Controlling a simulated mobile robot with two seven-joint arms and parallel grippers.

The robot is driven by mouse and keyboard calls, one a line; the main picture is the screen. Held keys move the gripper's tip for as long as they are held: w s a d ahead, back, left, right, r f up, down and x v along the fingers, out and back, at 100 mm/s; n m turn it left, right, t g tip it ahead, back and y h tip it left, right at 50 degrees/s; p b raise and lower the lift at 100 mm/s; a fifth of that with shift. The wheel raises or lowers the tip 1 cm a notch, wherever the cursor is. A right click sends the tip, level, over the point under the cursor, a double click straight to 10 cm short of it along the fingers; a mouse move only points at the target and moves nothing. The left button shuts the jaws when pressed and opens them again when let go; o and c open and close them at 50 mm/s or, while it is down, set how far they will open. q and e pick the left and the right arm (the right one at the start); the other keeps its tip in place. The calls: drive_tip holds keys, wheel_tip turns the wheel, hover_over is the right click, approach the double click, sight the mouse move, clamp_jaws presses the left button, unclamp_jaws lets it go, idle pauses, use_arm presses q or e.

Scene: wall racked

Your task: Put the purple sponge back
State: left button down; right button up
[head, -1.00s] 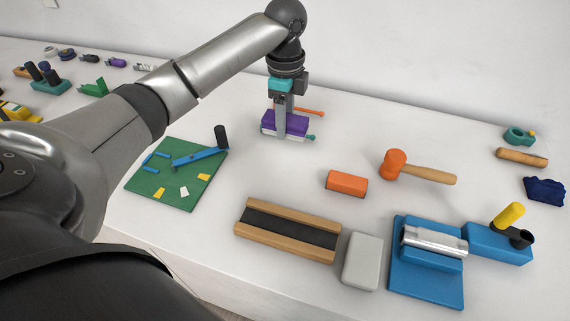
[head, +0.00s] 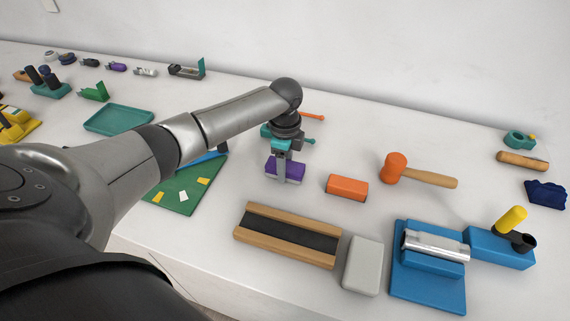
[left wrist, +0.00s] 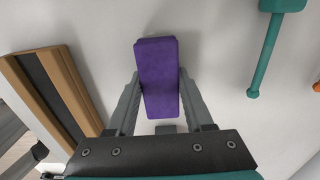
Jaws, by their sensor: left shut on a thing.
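The purple sponge (head: 291,171) is a small purple block with a pale underside. My left gripper (head: 284,172) is shut on it, and the jaws sit on its two long sides. In the left wrist view the sponge (left wrist: 158,75) lies between the two grey fingers of the left gripper (left wrist: 158,97). I cannot tell whether the sponge touches the table or hangs just above it. An orange block (head: 346,187) lies to the right of the sponge. My right gripper does not show.
A wooden tray with a dark channel (head: 288,234) and a grey block (head: 363,265) lie in front. A green board (head: 183,197) lies left. A teal-handled tool (left wrist: 266,50) is close by. An orange mallet (head: 395,168) and blue fixture (head: 428,282) are right. Bare table lies between.

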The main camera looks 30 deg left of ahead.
use_arm(q)
drive_tip(key=shift+f, duration=0.2)
drive_tip(key=shift+c, duration=1.4)
unclamp_jaws()
drive_tip(key=shift+f+b, duration=0.1)
drive_tip(key=shift+b, duration=0.45)
drive_tip(key=shift+r, duration=0.3)
wheel_tip(320, 180, up, 15)
drive_tip(key=p, duration=0.1)
drive_tip(key=shift+w, duration=0.2)
